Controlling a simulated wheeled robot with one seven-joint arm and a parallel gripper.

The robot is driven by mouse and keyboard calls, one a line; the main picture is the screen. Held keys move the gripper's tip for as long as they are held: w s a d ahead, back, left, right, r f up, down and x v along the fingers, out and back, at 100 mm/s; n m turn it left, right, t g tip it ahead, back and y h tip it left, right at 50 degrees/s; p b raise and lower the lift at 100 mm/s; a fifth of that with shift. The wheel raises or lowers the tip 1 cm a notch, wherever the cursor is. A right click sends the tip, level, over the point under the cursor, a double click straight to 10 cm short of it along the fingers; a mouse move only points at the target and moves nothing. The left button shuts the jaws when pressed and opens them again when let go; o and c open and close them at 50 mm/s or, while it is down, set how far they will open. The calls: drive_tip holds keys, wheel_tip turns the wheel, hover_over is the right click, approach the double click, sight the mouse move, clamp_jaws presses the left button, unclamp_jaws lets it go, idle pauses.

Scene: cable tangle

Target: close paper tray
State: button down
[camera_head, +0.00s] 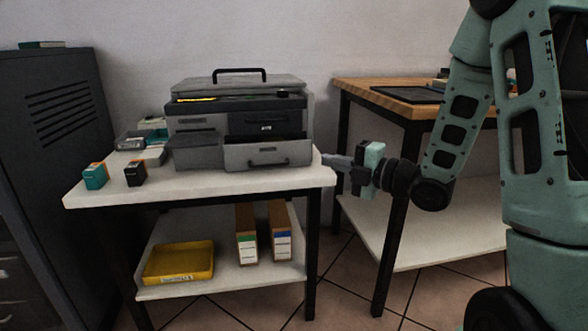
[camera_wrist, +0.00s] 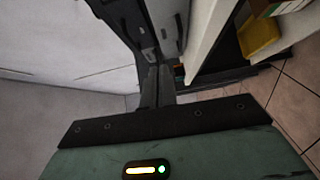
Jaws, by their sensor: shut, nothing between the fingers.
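A grey and black printer (camera_head: 236,108) with a dark top handle stands on a white-topped table. Its paper tray (camera_head: 250,154) is at the lower front right and has a dark handle; it seems to stick out slightly, but how far I cannot tell. My gripper (camera_head: 326,159) is shut and empty. It is to the right of the tray, apart from it, near the table's right edge and pointing left. In the wrist view my shut fingers (camera_wrist: 157,85) point towards the dark side of the printer (camera_wrist: 125,18).
The white table (camera_head: 200,186) also bears small teal and black boxes (camera_head: 95,176) at the left. A yellow tray (camera_head: 179,263) and binders (camera_head: 247,240) are on its lower shelf. A wooden-topped table (camera_head: 365,95) stands behind my arm. A dark cabinet (camera_head: 55,130) is at the left.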

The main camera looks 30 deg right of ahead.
sight(292, 142)
drive_tip(key=b+x, duration=0.1)
drive_tip(key=x, duration=0.3)
drive_tip(key=d+b+x, duration=0.1)
drive_tip(key=x, duration=0.2)
drive_tip(key=w+b+x, duration=0.1)
drive_tip(key=x, duration=0.3)
drive_tip(key=shift+w+d, duration=0.25)
drive_tip(key=shift+w, duration=0.05)
drive_tip(key=shift+w+d+b, duration=0.15)
drive_tip(key=shift+w+b, duration=0.2)
drive_tip(key=shift+w, duration=0.15)
drive_tip(key=shift+w+d, duration=0.2)
drive_tip(key=shift+w, duration=0.4)
drive_tip(key=shift+w+d, duration=0.2)
drive_tip(key=shift+w, duration=0.45)
drive_tip(key=shift+w+d+r, duration=0.15)
drive_tip(key=shift+r, duration=0.05)
